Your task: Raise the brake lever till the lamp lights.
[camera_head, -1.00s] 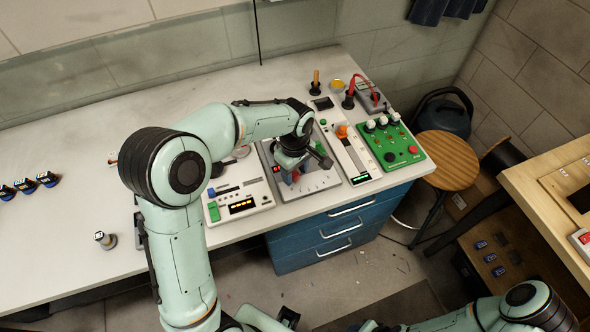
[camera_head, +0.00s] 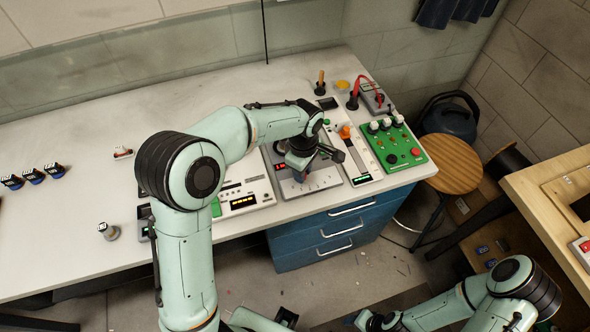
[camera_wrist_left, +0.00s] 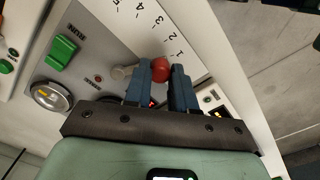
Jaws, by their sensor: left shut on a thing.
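My left gripper (camera_head: 300,170) is over the grey panel (camera_head: 322,181) with a printed scale, at the front of the bench. In the left wrist view its two dark blue fingers (camera_wrist_left: 163,82) are shut on a red knob (camera_wrist_left: 161,68), which seems to be the end of the brake lever. The numbers 1 to 5 run along the scale (camera_wrist_left: 163,30) beyond the knob. A small red lamp (camera_wrist_left: 99,78) on the panel looks dark. My right gripper (camera_head: 375,321) is low at the bottom edge, its fingers unclear.
A white panel with a yellow display (camera_head: 243,201) stands left of the grey panel. A slider panel with an orange knob (camera_head: 345,131) and a green button box (camera_head: 397,147) stand right. A plug (camera_head: 108,231) stands on the left bench. Blue drawers (camera_head: 325,238) are below.

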